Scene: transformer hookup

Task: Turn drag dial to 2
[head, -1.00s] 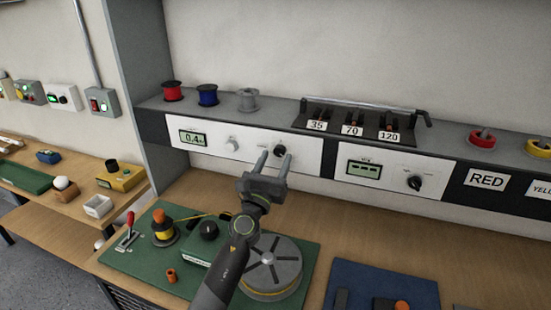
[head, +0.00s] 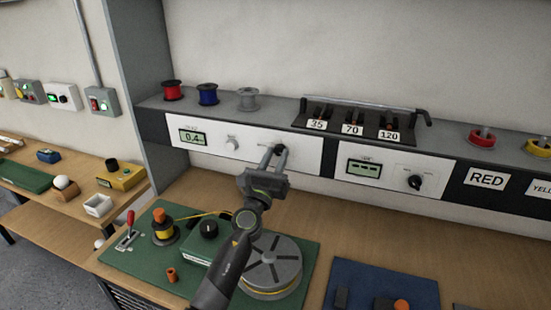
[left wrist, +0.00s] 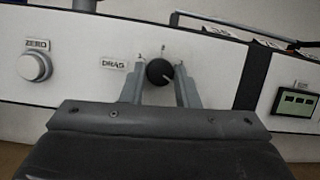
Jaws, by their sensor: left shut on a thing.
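The drag dial is a small black knob (left wrist: 159,72) on the white panel, just right of the DRAG label (left wrist: 114,64) in the left wrist view. Small marks show around it, too small to read. A pale mark shows on the knob's lower right. My left gripper (left wrist: 160,86) has one finger on each side of the knob and is shut on it. In the head view the left gripper (head: 273,158) reaches up to the panel and partly hides the dial (head: 279,149). My right gripper is not in view.
The silver ZERO knob (left wrist: 34,67) and a display reading 0.4 (head: 193,138) are left of the dial. Another black dial (head: 415,182) is on the panel to the right. Below, a green mat (head: 135,258) holds a grey reel (head: 285,274) and a green box.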

